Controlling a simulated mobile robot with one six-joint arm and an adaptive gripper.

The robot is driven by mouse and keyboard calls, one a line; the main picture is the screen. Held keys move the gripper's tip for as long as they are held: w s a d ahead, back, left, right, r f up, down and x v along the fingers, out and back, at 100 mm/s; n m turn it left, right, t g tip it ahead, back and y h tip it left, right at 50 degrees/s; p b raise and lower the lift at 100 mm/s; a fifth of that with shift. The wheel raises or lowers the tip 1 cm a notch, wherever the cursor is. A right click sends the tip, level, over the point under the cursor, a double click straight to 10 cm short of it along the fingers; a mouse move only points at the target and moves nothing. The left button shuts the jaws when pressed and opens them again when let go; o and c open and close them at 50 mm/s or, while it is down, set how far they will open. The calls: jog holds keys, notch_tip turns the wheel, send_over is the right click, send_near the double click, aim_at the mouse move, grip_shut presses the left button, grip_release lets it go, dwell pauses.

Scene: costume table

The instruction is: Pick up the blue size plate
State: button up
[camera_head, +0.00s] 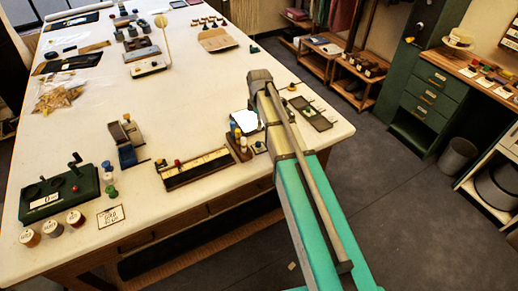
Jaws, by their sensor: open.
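I cannot make out for certain which piece is the blue size plate. A small dark-blue piece with a pale top (259,146) lies on the white table (200,110), close to the left side of my arm. A larger blue block-like piece (127,156) stands further left, by a brown upright holder. My arm reaches from the lower right over the table's right part. Its grey upper end is above the table, and my gripper's fingers cannot be made out. The arm hides part of the table beneath it.
A long slotted tray (193,168) lies along the front edge. A green stand (60,192), several spools and a handwritten card (110,215) are at front left. A dark open case (311,113) is right of the arm. The table's middle is largely clear.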

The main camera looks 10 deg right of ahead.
jog(key=b, duration=0.7)
send_over(259, 143)
jog(key=shift+s+f, duration=0.1)
jog(key=shift+f, duration=3.6)
jog(key=shift+f, duration=0.1)
jog(key=shift+f+b, duration=2.5)
jog(key=shift+b, duration=0.05)
jog(key=c, duration=1)
jog(key=shift+r, duration=0.2)
